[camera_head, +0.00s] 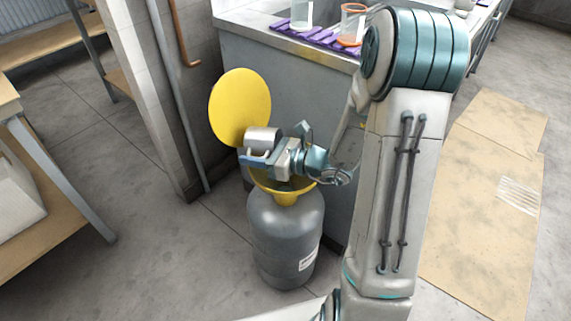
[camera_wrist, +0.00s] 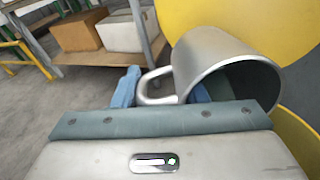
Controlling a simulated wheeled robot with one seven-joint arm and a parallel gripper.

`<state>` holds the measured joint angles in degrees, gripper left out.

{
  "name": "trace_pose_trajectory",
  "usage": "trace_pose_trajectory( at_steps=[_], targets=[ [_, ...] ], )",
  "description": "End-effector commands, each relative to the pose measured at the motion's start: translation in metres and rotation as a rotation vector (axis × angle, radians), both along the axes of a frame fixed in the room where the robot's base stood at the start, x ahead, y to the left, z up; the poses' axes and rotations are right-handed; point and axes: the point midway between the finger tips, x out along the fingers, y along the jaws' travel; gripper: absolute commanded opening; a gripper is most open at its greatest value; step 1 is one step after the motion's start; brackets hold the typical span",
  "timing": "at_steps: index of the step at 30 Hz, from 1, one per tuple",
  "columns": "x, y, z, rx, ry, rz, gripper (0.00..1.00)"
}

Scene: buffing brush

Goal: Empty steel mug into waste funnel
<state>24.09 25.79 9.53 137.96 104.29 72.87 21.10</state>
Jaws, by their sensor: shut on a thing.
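The steel mug (camera_head: 263,139) is held tilted well over on its side above the waste funnel. In the wrist view the mug (camera_wrist: 215,62) shows its handle at left and its open mouth turned to the lower right, with a dark inside; I cannot tell what is in it. My gripper (camera_head: 262,158) is shut on the mug, and its blue fingers (camera_wrist: 165,90) show at the handle side. The yellow waste funnel (camera_head: 287,195) sits on top of a grey canister (camera_head: 285,240). Its round yellow lid (camera_head: 240,107) stands open behind the mug. The funnel's bowl is partly hidden by my gripper.
A grey bench (camera_head: 285,75) behind holds a purple mat (camera_head: 322,37) with glass beakers. A wooden-topped table (camera_head: 40,215) stands at left. Flat cardboard (camera_head: 480,215) lies on the floor at right. A pillar (camera_head: 150,90) stands left of the lid.

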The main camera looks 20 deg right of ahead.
Motion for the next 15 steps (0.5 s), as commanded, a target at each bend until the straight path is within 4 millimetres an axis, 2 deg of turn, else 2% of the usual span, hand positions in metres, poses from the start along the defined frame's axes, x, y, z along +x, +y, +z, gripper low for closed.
trace_pose_trajectory(
  at_steps=[15],
  targets=[
    [-0.0009, -0.0018, -0.0046, 0.054, -0.033, -0.001, 0.05]
  ],
)
